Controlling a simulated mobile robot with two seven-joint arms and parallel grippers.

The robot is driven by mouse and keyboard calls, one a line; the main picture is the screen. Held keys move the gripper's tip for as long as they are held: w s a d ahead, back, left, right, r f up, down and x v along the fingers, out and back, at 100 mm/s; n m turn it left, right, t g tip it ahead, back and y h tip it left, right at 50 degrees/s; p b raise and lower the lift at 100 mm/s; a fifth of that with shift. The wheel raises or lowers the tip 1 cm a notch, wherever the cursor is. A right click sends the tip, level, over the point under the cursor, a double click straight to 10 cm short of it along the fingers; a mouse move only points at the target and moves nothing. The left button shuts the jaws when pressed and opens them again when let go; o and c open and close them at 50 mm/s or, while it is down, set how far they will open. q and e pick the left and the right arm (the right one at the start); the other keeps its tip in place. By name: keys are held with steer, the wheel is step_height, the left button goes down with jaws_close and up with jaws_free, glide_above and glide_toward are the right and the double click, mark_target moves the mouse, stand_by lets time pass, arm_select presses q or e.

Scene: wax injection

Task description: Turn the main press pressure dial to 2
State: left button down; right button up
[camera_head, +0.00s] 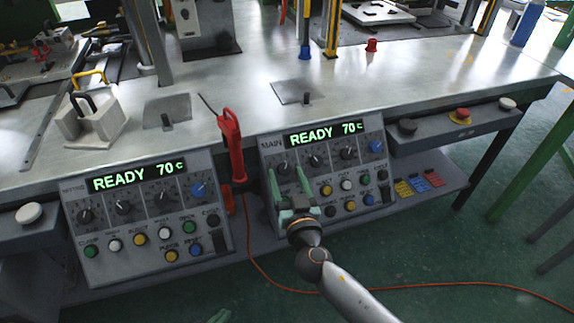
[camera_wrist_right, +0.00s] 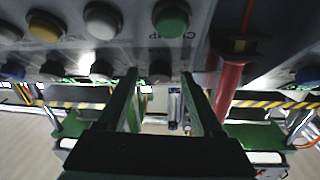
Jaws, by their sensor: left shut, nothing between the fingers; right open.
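The main press panel (camera_head: 267,153) shows a green "READY 70c" display (camera_head: 322,134). Below it is a row of dials: a black one at the left (camera_head: 282,168), two more black ones (camera_head: 315,160) (camera_head: 347,153) and a blue one (camera_head: 375,147). Their small labels and settings are unreadable, so I cannot tell which is pressure. My right gripper (camera_head: 287,173) is open in front of the panel's left part, fingers either side of the left dial in the picture; contact cannot be told. In the right wrist view its fingers (camera_wrist_right: 158,78) are apart and empty. My left gripper (camera_head: 218,316) barely shows at the bottom edge.
A second panel (camera_head: 75,202) with its own display is at the left. A red handheld tool (camera_head: 232,145) hangs between the panels, close to my right gripper; its orange cable (camera_head: 400,287) runs over the floor. Buttons, including a green one (camera_wrist_right: 172,18), are near the right fingers.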

steer(key=shift+w, duration=0.1)
jaws_close()
stand_by(0.6)
